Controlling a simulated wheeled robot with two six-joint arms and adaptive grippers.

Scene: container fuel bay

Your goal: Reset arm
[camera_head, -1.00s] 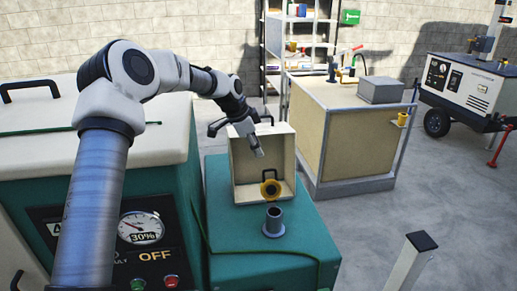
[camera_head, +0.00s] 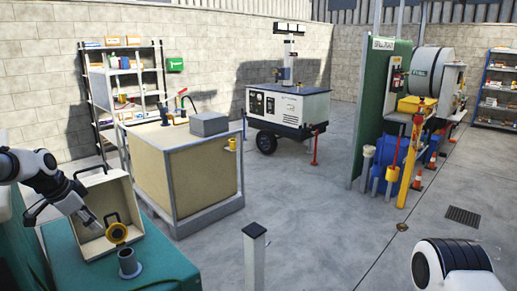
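My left arm comes in from the left edge, bent downward. My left gripper (camera_head: 87,216) is in front of the opened cream cover (camera_head: 120,193) on the green unit and appears empty. Its fingers are small and overlap the cover, so their opening is unclear.
A beige cabinet (camera_head: 190,175) with a grey box (camera_head: 209,124) stands behind. A white wheeled generator (camera_head: 288,106), fuel station (camera_head: 378,110) and orange cones (camera_head: 418,180) stand further back. A grey post (camera_head: 254,258) stands front centre. The floor right of it is largely clear.

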